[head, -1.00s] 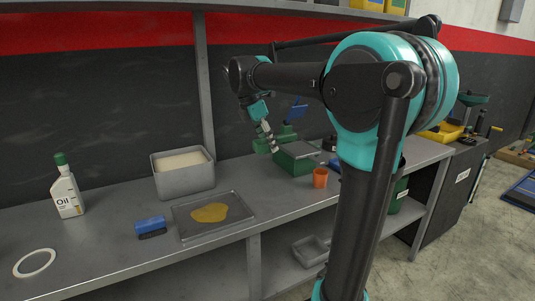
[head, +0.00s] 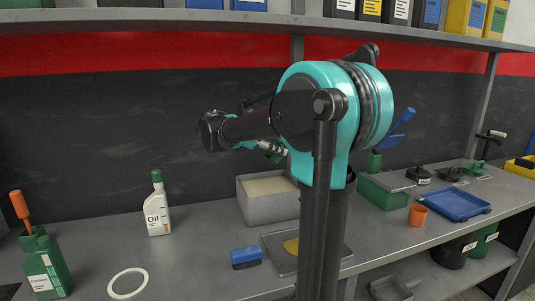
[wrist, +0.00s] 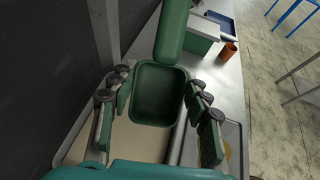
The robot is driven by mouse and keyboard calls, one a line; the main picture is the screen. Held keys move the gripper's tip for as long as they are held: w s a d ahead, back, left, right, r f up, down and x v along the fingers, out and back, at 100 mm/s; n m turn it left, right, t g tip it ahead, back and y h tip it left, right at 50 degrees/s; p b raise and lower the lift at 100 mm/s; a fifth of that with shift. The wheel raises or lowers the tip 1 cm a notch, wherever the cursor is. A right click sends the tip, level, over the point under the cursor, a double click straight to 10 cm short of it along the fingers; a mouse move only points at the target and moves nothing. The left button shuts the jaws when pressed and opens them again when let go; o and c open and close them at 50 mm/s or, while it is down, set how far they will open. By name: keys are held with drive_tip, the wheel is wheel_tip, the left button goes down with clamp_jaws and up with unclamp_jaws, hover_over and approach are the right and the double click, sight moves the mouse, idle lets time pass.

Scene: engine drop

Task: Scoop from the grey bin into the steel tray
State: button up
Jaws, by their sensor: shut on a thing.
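The grey bin (head: 272,208) stands at the back of the bench, filled with pale material. Its pale contents (wrist: 125,140) show under my gripper in the wrist view. The steel tray (head: 279,264) lies in front of the bin, partly hidden by my arm, with a yellow patch (head: 291,246) on it. It also shows at the lower right of the wrist view (wrist: 235,138). My gripper (wrist: 155,100) is shut on a green scoop (wrist: 160,95), whose hollow looks dark and empty. In the head view my gripper (head: 272,152) is largely hidden behind my arm, above the bin.
A blue brush (head: 246,257) lies left of the tray. An oil bottle (head: 157,210) and a white ring (head: 128,283) are further left. A green box (head: 383,193), an orange cup (head: 418,215) and a blue tray (head: 455,205) stand to the right.

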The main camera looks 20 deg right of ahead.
drive_tip(key=shift+w+a, duration=0.2)
drive_tip(key=shift+a, duration=0.1)
drive_tip(key=shift+w+a+f, duration=0.1)
drive_tip(key=shift+a+f, duration=0.1)
drive_tip(key=shift+f, duration=0.1)
drive_tip(key=shift+d+f, duration=0.1)
drive_tip(key=shift+f, duration=6)
drive_tip(key=shift+d+r+y, duration=0.15)
drive_tip(key=shift+d+y, duration=0.2)
drive_tip(key=shift+y, duration=0.75)
drive_tip(key=shift+d+g+y, duration=0.1)
drive_tip(key=shift+g+y, duration=0.3)
drive_tip(key=shift+y, duration=0.9)
drive_tip(key=shift+r+g+y, duration=0.1)
drive_tip(key=shift+r+y, duration=0.45)
drive_tip(key=shift+r, duration=1.6)
drive_tip(key=shift+r+g+y, duration=0.1)
drive_tip(key=shift+r+y, duration=0.5)
drive_tip(key=shift+r, duration=1.55)
drive_tip(key=shift+r+g+y, duration=0.1)
drive_tip(key=shift+r+y, duration=0.45)
drive_tip(key=shift+r, duration=1.6)
